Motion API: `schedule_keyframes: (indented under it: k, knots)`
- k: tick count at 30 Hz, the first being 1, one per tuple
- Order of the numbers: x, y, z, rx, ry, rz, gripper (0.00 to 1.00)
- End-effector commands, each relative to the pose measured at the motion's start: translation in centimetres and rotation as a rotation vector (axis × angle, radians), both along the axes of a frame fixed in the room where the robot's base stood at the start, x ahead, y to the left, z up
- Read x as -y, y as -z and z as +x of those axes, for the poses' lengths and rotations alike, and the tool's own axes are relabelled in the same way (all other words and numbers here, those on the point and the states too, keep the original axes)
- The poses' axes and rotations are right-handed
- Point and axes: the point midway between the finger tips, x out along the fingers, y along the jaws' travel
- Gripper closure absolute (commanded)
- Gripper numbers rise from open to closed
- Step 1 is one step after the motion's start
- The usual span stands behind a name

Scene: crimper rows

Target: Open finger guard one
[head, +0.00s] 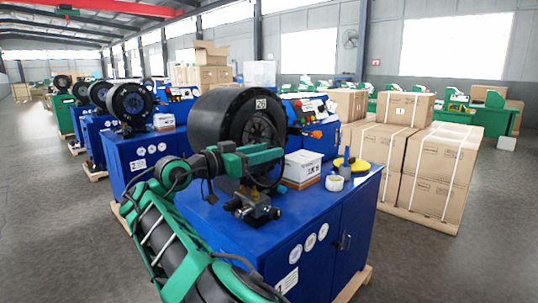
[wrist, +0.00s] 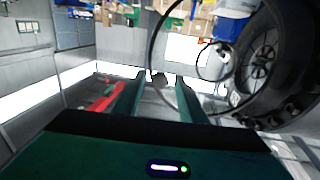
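The nearest crimper (head: 222,118) has a large black round head marked 26 on a blue cabinet. A thin black hoop, possibly its finger guard, stands in front of the head's face; it shows in the wrist view (wrist: 151,50) as a curved line running toward my fingertips. In the head view my green arm mostly covers it. My gripper (head: 278,156) is in front of the lower part of the crimper face. In the wrist view my gripper (wrist: 160,82) has its two fingers apart, with a small dark piece between the tips. I cannot tell whether they touch it.
A black fixture with brass fittings (head: 250,207) sits on the blue cabinet top (head: 325,205) below my gripper. A white box (head: 303,166), a tape roll (head: 334,183) and a yellow item stand to the right. Strapped cartons (head: 440,165) stand farther right. More crimpers line the left.

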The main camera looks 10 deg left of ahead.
Motion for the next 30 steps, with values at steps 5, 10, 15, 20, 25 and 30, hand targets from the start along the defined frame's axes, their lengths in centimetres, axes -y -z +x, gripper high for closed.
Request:
schedule_keyframes:
  k: [5, 10, 15, 20, 25, 30]
  knots:
    - [0.0, 0.0, 0.0, 0.001, 0.0, 0.001, 0.62]
    - [-0.4, -0.1, -0.5, 0.002, 0.0, -0.002, 0.62]
    - [-1.6, 0.0, -2.0, 0.004, -0.002, -0.002, 0.62]
    - [-2.8, -0.1, -3.5, 0.004, 0.001, -0.002, 0.62]
    - [-3.9, 0.0, -5.0, 0.002, 0.0, -0.002, 0.62]
    - [-5.0, 0.0, -6.4, 0.004, -0.001, -0.002, 0.62]
